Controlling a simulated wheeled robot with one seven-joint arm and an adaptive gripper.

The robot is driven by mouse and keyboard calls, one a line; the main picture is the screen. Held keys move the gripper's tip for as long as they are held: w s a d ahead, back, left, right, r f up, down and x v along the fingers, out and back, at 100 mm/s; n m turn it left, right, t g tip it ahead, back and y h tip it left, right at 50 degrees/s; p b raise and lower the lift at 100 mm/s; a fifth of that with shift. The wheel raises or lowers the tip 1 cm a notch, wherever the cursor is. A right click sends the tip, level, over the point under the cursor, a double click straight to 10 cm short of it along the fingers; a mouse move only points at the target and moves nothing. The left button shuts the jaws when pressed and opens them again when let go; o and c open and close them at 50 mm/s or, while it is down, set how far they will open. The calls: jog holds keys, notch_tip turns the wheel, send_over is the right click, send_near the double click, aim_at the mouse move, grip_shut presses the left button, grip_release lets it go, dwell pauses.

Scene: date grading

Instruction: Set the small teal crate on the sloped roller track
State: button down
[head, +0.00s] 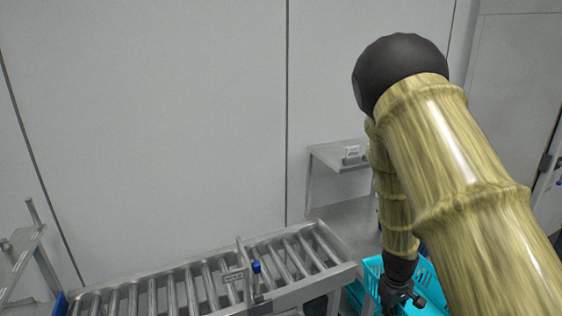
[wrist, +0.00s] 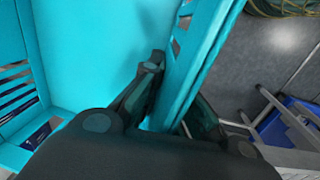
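The teal crate (head: 429,286) is at the lower right of the head view, partly hidden behind my arm and cut off by the bottom edge. In the wrist view its slotted wall (wrist: 195,60) runs between my fingers, with its inside to the left. My gripper (head: 395,300) points down at the crate; in the wrist view its fingers (wrist: 168,88) close in on both faces of that wall and appear to pinch it. The roller track (head: 190,287), with grey metal rollers, lies left of the crate. What is under the crate is hidden.
A metal shelf (head: 338,155) is on the wall behind. A blue bin (wrist: 290,125) shows at right in the wrist view. The visible rollers are bare.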

jog(key=s+a+f+m+b, duration=0.2)
jog(key=a+f+b, duration=0.2)
jog(key=a+f, duration=0.2)
jog(key=s+a+f+m+b, duration=0.1)
jog(key=s+a+f+b, duration=0.2)
jog(key=a, duration=0.4)
notch_tip(320, 180, down, 3)
jog(key=shift+s+a+r+m+b, duration=0.15)
jog(key=shift+s+a+m+b, duration=0.1)
jog(key=shift+a+m+b, duration=0.25)
jog(key=shift+d, duration=0.2)
